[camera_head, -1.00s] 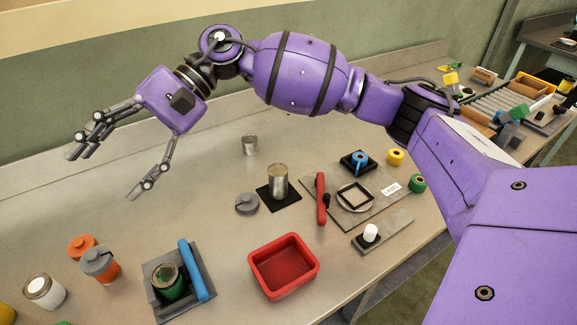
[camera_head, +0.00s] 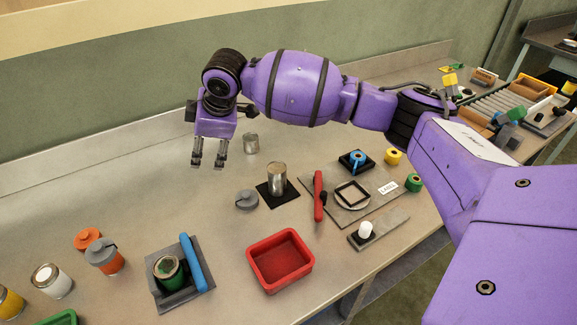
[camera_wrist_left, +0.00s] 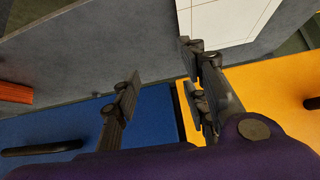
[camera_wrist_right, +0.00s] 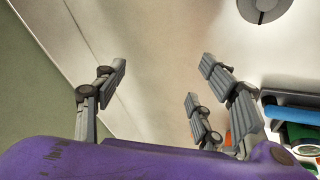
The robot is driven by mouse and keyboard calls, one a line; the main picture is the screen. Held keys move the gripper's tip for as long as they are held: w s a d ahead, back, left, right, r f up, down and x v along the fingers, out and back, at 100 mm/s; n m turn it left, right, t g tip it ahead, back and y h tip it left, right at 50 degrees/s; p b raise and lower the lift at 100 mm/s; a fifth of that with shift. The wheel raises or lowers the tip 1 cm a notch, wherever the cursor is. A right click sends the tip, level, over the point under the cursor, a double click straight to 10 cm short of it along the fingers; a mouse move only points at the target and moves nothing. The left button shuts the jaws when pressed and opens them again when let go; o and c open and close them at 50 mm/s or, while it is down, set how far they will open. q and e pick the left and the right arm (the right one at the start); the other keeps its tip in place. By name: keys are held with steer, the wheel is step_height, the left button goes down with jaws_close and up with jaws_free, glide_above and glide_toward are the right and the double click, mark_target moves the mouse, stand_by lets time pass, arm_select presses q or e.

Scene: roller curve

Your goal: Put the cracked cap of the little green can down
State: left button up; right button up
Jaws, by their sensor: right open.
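The little green can (camera_head: 168,271) stands open in a grey holder (camera_head: 193,300) at the front left, beside a blue handle (camera_head: 193,262). A round grey cap (camera_head: 246,201) lies on the table near the middle; I cannot tell if it is cracked. A grey disc, apparently this cap, also shows at the top of the right wrist view (camera_wrist_right: 262,8). My right gripper (camera_head: 209,164) is open and empty, fingers pointing down, behind and left of the grey cap. My left gripper (camera_wrist_left: 163,98) shows only in its own wrist view, open and empty.
A metal can (camera_head: 277,178) stands on a black mat right of the cap, a smaller can (camera_head: 251,143) behind. A red bin (camera_head: 308,262) is in front. Orange cans (camera_head: 107,264) and a white-topped can (camera_head: 50,281) stand front left. The table's left middle is clear.

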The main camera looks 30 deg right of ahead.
mark_target(246, 193)
steer(key=s+d+m+g, duration=0.1)
steer(key=s, duration=0.2)
steer(key=s+d+f+m+g+h, duration=0.1)
steer(key=s+g, duration=0.1)
steer(key=s, duration=0.1)
steer(key=s+d+f+m+g+h, duration=0.1)
steer(key=s+d, duration=0.1)
steer(key=s, duration=0.1)
steer(key=shift+s+f+m+g, duration=0.25)
steer(key=shift+m+g, duration=0.15)
steer(key=shift+s+d+f+m, duration=0.1)
steer(key=shift+s+d+m, duration=0.05)
steer(key=shift+d+m, duration=0.15)
steer(key=f, duration=0.7)
steer(key=shift+w+d+f, duration=0.15)
steer(key=shift+w+f, duration=0.15)
steer(key=shift+f, duration=0.1)
steer(key=shift+r, duration=0.1)
steer(key=c, duration=0.9)
